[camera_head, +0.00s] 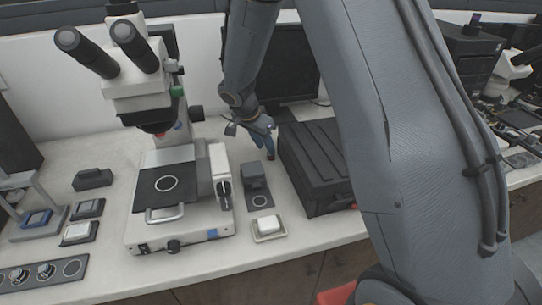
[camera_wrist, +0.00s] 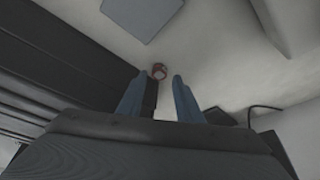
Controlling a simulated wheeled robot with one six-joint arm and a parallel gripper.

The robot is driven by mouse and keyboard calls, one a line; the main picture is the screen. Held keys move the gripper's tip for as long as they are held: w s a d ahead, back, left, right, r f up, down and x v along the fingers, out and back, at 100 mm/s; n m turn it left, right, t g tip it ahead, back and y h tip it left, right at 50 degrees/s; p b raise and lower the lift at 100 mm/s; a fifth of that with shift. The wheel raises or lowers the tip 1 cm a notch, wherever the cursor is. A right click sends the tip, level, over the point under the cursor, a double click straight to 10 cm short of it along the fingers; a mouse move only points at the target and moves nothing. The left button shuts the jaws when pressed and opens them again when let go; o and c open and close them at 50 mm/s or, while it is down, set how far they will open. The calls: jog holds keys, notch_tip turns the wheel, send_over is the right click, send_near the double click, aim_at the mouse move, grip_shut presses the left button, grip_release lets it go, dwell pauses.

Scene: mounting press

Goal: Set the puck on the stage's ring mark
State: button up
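The microscope stage (camera_head: 146,198) is a black plate with a white ring mark (camera_head: 167,184); nothing lies on the ring. In the wrist view the gripper (camera_wrist: 157,82) is open, with nothing visibly clamped between the fingers.
A ridged black case (camera_head: 318,165) stands close beside my gripper. A small dark device (camera_head: 256,178) with another ring-marked pad (camera_head: 260,201) stands between the microscope (camera_head: 150,85) and the case. A white block in a tray (camera_head: 269,228) lies in front. A monitor (camera_head: 285,65) stands behind.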

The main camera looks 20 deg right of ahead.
aim_at(268, 156)
jog(key=shift+p+x, duration=1.05)
jog(key=shift+x, duration=1.3)
jog(key=shift+d+r, duration=0.1)
grip_shut()
